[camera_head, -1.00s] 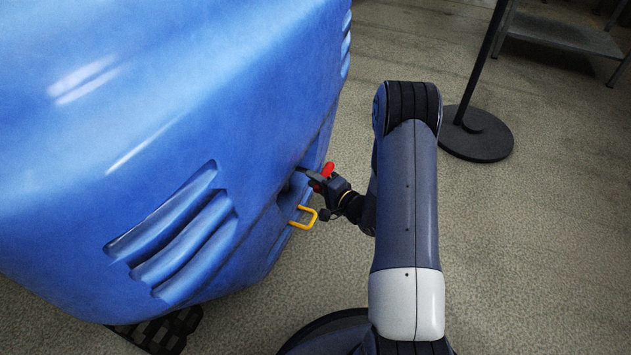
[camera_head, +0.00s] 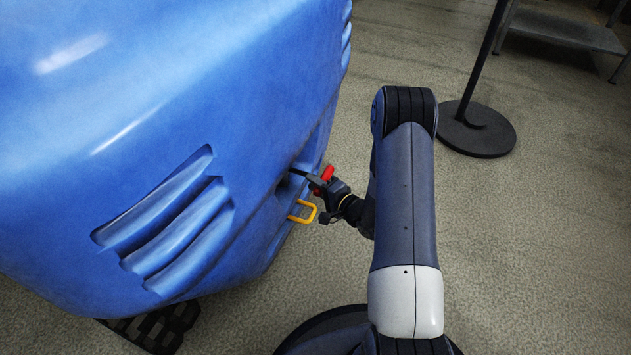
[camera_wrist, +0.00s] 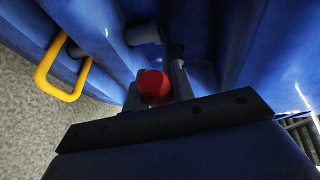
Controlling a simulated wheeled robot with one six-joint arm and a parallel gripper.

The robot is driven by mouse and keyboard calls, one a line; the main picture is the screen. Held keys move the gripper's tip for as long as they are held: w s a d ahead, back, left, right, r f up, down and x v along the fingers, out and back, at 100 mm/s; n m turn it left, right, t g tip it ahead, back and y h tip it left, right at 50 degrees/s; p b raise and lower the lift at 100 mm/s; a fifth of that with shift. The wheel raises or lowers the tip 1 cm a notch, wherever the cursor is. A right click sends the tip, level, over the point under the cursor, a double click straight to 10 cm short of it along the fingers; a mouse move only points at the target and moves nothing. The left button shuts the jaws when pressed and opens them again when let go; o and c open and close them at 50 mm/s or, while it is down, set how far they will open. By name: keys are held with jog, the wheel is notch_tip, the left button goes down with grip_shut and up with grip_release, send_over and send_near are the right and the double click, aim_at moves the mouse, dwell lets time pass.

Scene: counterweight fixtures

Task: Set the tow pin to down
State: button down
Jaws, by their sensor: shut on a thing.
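The tow pin shows as a red knob (camera_head: 326,172) at the recess in the side of the big blue machine (camera_head: 262,160). In the wrist view the red knob (camera_wrist: 154,84) sits between the two fingers of my gripper (camera_wrist: 156,92). My gripper (camera_head: 318,182) is shut on the red knob in the head view too, close to the blue side. The pin's lower part is hidden by the fingers and the recess, so its height cannot be told.
A yellow loop handle (camera_head: 304,212) sticks out of the blue side just below my gripper. A post on a round black base (camera_head: 478,132) stands at the upper right. A metal shelf (camera_head: 568,32) is behind it. The floor between is clear.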

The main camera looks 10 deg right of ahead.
notch_tip(320, 180, down, 4)
jog(key=shift+f+b, duration=0.1)
jog(key=shift+b, duration=0.75)
jog(key=c, duration=1.2)
grip_release()
jog(key=p+v, duration=0.3)
jog(key=v, duration=0.7)
jog(key=shift+s+d, duration=0.25)
jog(key=shift+s, duration=0.05)
jog(key=shift+w+a, duration=0.1)
